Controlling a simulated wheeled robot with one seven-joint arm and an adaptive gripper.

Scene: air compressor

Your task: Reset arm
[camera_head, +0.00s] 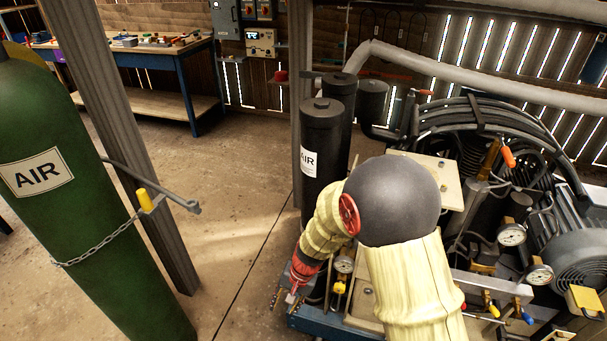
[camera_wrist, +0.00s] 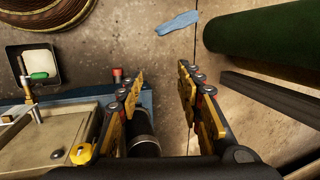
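My arm in its yellowish cover reaches over the compressor (camera_head: 462,235) in the head view. My gripper (camera_head: 287,298) hangs low at the compressor's front left edge and is small there.
A green air cylinder (camera_head: 75,215) stands chained at a post on the left; its green side shows in the wrist view (camera_wrist: 262,38). Black filter cylinders (camera_head: 322,140) and gauges (camera_head: 511,235) are near my arm. A blue cloth (camera_wrist: 178,23) lies on the floor. A workbench (camera_head: 140,52) stands behind.

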